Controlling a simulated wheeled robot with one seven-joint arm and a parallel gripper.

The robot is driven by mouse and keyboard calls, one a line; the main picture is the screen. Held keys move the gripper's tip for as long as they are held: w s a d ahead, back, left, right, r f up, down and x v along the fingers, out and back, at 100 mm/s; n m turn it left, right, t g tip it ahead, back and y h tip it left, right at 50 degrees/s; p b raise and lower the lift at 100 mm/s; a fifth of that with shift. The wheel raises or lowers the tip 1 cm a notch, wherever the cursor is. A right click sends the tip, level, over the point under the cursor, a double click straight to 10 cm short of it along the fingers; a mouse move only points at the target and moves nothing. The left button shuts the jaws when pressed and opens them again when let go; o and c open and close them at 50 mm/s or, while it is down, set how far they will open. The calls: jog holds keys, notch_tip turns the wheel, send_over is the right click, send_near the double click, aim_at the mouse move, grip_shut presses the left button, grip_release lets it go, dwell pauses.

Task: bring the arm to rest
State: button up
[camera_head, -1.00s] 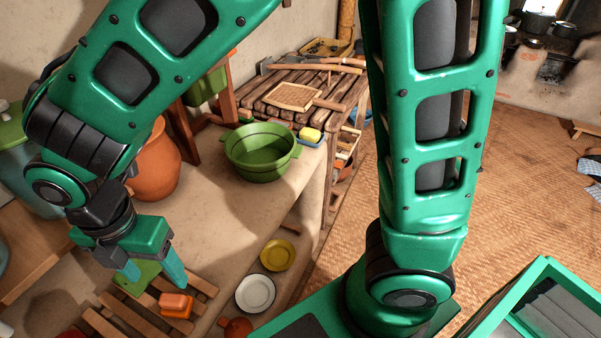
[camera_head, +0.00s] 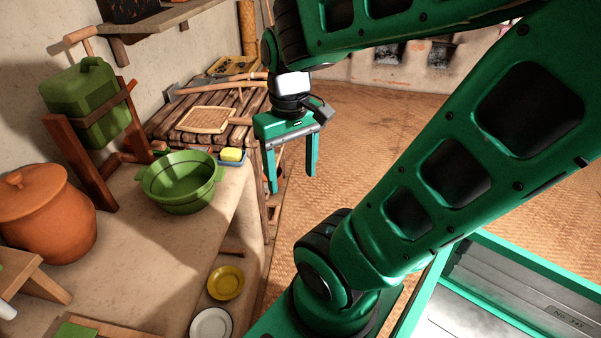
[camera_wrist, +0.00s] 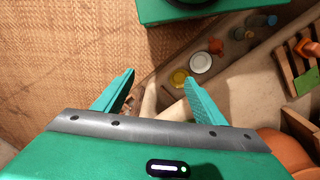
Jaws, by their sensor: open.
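My gripper (camera_head: 291,182) is open and empty. In the head view it hangs in the air with its fingers pointing down, to the right of the green basin (camera_head: 180,181) and the ledge. My arm folds back above it to the right. In the wrist view both fingers of my gripper (camera_wrist: 158,84) are apart with nothing between them. Beyond them show the woven floor mat and the ledge's edge.
The basin stands on the clay ledge (camera_head: 130,240), near a yellow sponge (camera_head: 232,155). A clay pot (camera_head: 44,214) and a green jerrycan (camera_head: 88,103) are at left. A yellow plate (camera_head: 225,282) and white plate (camera_head: 211,325) lie lower. The woven floor (camera_head: 370,130) is open.

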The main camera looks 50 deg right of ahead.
jog(key=s+m, duration=0.1)
jog(key=s+d+m, duration=0.1)
jog(key=s, duration=0.1)
jog(key=shift+d+m, duration=0.2)
jog(key=shift+m, duration=0.2)
